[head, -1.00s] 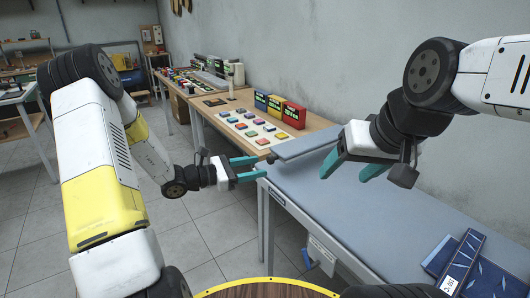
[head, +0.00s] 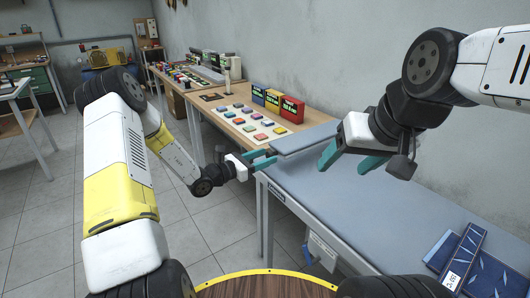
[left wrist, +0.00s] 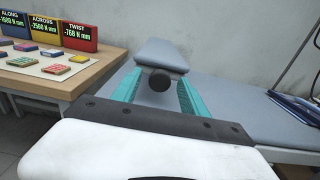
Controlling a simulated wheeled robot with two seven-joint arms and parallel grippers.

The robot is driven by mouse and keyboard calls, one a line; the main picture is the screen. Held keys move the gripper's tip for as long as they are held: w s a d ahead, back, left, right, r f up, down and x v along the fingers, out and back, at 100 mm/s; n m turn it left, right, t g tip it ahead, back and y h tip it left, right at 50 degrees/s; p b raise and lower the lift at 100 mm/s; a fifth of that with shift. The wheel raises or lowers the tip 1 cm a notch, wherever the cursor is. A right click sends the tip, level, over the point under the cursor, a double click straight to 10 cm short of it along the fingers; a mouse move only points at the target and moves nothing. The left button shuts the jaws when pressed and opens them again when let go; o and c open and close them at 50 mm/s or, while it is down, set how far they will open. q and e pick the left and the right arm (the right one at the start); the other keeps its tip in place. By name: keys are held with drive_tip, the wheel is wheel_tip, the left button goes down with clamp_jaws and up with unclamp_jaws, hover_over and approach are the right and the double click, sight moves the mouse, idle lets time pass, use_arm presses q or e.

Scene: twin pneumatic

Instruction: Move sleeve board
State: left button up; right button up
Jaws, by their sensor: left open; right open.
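The sleeve board (head: 305,138) is a narrow grey-blue padded board at the far left part of the grey-blue table (head: 370,205). My right gripper (head: 345,165) is open and empty above the table, right of the board.
A wooden bench (head: 225,115) with coloured blocks and three display boxes (head: 273,101) adjoins the table's far left side. The table's middle is clear. A grey wall runs behind.

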use_arm(q)
drive_tip(key=shift+c, duration=0.2)
clamp_jaws()
idle(1.2)
